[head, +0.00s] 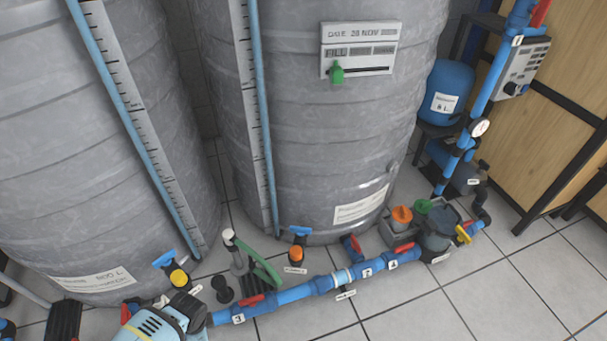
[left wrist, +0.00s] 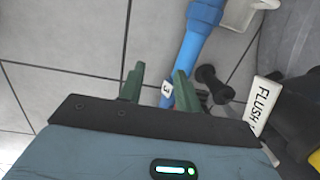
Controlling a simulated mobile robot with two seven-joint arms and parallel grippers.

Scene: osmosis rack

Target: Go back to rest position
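My left gripper (left wrist: 157,86) shows in the left wrist view. Its two dark green fingers are apart, with nothing held between them. Floor shows through the gap, and a label marked 3 (left wrist: 167,96) on the blue pipe lies behind the right finger. I cannot tell how far the fingers are from the pipe.
Large grey tanks (head: 310,130) fill the back. A FLUSH label (left wrist: 263,103) is right of my left gripper. Tiled floor (head: 480,300) is clear at front right.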

